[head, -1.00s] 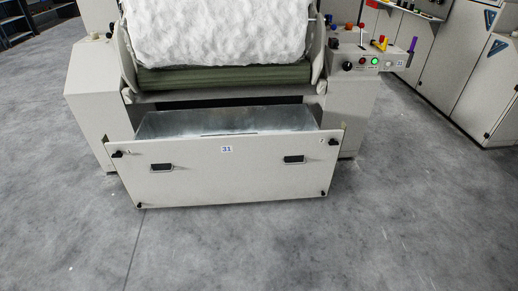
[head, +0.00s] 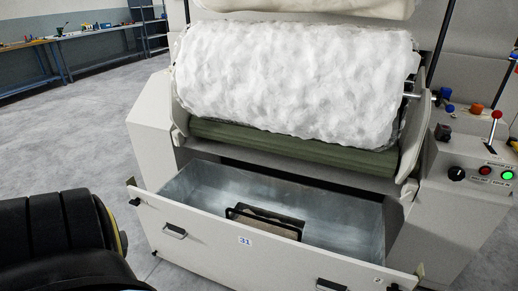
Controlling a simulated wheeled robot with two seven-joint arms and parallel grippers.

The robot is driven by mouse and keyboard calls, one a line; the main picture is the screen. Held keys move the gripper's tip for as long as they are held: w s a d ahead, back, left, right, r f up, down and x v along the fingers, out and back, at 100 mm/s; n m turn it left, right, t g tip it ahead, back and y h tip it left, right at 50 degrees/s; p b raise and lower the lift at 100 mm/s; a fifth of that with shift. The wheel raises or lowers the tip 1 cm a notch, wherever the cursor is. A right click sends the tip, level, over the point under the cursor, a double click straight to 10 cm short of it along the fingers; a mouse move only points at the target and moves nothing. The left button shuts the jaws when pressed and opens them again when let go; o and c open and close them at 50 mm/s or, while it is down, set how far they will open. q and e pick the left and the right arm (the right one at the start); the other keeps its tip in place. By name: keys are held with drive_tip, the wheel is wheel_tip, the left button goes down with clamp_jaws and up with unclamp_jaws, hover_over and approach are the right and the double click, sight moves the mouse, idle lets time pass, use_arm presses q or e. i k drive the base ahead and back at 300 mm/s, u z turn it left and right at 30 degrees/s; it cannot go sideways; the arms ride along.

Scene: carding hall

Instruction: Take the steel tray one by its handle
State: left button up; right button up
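A grey galvanised steel tray (head: 345,225) with a pale front panel stands pulled out below the machine's green roller. The panel carries the label 31. It has one recessed handle (head: 174,231) on the left and another handle (head: 331,286) on the right, cut by the bottom edge. A small dark-framed object (head: 264,222) with a brownish face stands inside the tray against the front panel; its lower part is hidden. Neither of my grippers shows in the head view.
A large white fibre roll (head: 297,82) sits above the green roller (head: 290,134). A control panel (head: 478,172) with a red-knobbed lever and a lit green button is at the right. A dark rounded body with a yellow edge fills the lower left. Grey floor (head: 85,125) is open at the left.

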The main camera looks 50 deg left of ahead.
sight(290, 228)
drive_tip(key=u, duration=0.9)
drive_tip(key=i, duration=0.9)
drive_tip(key=u, duration=1)
drive_tip(key=k, duration=0.5)
drive_tip(key=u, duration=1.65)
drive_tip(key=i, duration=0.15)
drive_tip(key=u, duration=0.1)
